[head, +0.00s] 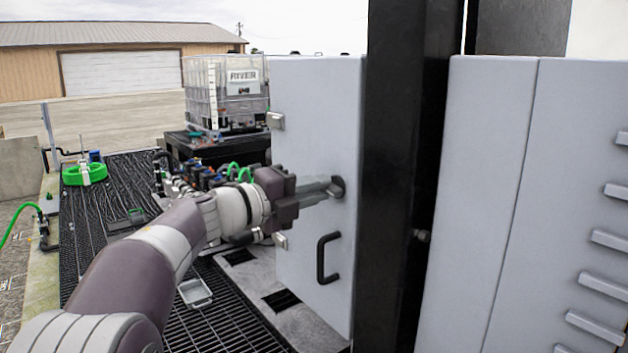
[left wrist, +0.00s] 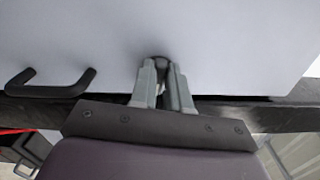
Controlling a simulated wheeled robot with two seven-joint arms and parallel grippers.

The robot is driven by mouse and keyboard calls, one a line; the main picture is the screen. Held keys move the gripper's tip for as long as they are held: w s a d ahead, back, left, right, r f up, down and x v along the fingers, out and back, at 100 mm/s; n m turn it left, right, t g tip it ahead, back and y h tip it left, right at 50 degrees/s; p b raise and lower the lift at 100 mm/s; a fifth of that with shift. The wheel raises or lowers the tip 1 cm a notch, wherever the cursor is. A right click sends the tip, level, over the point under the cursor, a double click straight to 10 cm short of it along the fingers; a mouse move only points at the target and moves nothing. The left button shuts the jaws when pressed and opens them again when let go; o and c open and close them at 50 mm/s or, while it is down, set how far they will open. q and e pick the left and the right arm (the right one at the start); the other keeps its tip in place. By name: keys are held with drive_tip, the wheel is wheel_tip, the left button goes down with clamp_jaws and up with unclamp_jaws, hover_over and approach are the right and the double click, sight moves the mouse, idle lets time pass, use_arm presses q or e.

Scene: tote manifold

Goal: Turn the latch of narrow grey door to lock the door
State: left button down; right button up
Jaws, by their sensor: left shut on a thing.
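The narrow grey door (head: 312,110) stands left of a black post, with hinges on its left edge. Its dark latch (head: 338,187) sits near the right edge, above a black pull handle (head: 327,258). My left gripper (head: 332,189) reaches in from the left with its fingers at the latch. In the left wrist view, the gripper (left wrist: 163,85) is shut on the latch (left wrist: 162,59), whose round dark top shows between the fingertips. The fingers hide the rest of the latch, so its angle is unclear. The black handle (left wrist: 50,82) also shows there. My right gripper is not in view.
The black post (head: 405,150) stands close to the right of the door. A wide grey cabinet (head: 490,200) is beyond it. Hoses and valves (head: 205,175) and a caged tank (head: 225,95) are behind my left arm. Grated floor (head: 105,220) lies at the left.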

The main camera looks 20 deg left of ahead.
use_arm(q)
drive_tip(key=shift+n+p, duration=0.35)
drive_tip(key=shift+n, duration=0.45)
drive_tip(key=shift+f, duration=0.15)
drive_tip(key=c, duration=1.1)
unclamp_jaws()
